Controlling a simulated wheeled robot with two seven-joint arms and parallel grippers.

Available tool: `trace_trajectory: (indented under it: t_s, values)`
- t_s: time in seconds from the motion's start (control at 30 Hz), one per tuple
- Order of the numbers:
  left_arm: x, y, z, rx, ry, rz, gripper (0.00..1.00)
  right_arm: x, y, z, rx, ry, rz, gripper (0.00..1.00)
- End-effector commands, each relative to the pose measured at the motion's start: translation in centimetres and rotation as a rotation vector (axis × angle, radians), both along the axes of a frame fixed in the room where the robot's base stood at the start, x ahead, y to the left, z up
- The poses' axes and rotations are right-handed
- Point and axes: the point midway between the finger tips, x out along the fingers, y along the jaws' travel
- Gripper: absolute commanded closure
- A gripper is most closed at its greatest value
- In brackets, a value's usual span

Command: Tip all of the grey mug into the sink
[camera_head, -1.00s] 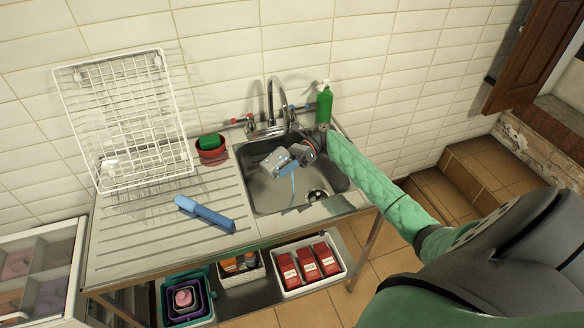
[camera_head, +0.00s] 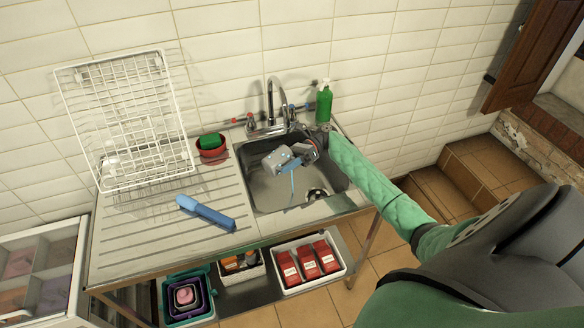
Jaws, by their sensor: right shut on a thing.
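The sink (camera_head: 262,190) is a steel basin set in the right part of the counter. My right arm reaches in from the right, and my right gripper (camera_head: 300,152) is over the basin. It is shut on the grey mug (camera_head: 279,159), which is held tipped above the basin. A thin light-blue stream (camera_head: 292,183) falls from just below the mug into the sink. How much is left inside the mug is hidden. My left gripper is out of view.
A tap (camera_head: 270,105) stands behind the basin, with a green bottle (camera_head: 323,104) to its right. A red pot (camera_head: 211,149) with a green sponge is left of the basin. A blue object (camera_head: 205,212) lies on the drainboard below a white rack (camera_head: 125,120).

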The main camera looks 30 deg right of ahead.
Motion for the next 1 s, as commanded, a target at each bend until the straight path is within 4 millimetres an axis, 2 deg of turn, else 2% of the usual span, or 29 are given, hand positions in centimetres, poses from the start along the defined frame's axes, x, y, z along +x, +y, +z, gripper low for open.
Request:
trace_trajectory:
  t_s: [0.87, 1.0]
  values:
    - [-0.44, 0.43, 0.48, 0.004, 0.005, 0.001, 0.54, 0.11, -0.61, -0.21, 0.097, 0.011, 0.000, 1.00]
    - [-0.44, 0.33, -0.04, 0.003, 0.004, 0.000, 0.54, 0.03, -0.27, -0.20, 0.041, 0.000, 0.001, 1.00]
